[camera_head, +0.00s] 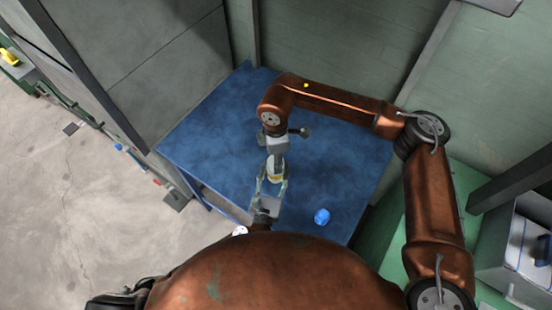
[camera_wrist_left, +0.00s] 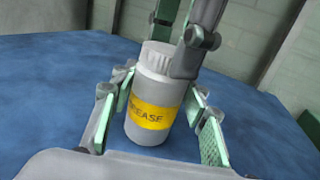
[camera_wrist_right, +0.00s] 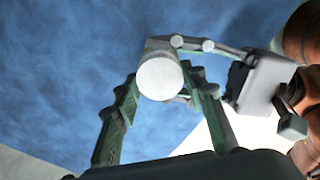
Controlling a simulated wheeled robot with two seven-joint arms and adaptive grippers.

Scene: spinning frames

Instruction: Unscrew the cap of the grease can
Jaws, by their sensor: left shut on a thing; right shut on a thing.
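The grease can (camera_head: 275,173) is a grey bottle with a yellow label reading GREASE (camera_wrist_left: 149,115), upright over the blue table (camera_head: 215,135). Its pale ribbed cap (camera_wrist_left: 159,56) is on top, and shows as a white disc (camera_wrist_right: 160,79) in the right wrist view. My left gripper (camera_head: 271,188) is shut on the can body from the near side, a finger on each side. My right gripper (camera_head: 276,153) reaches down from above and is shut on the cap, its fingers (camera_wrist_right: 160,90) flanking it. Its fingers partly hide the cap in the left wrist view.
A small blue object (camera_head: 322,216) lies on the table to the right of the grippers. A grey wall panel (camera_head: 140,60) stands at left and a green wall (camera_head: 330,45) behind. The table's left part is clear.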

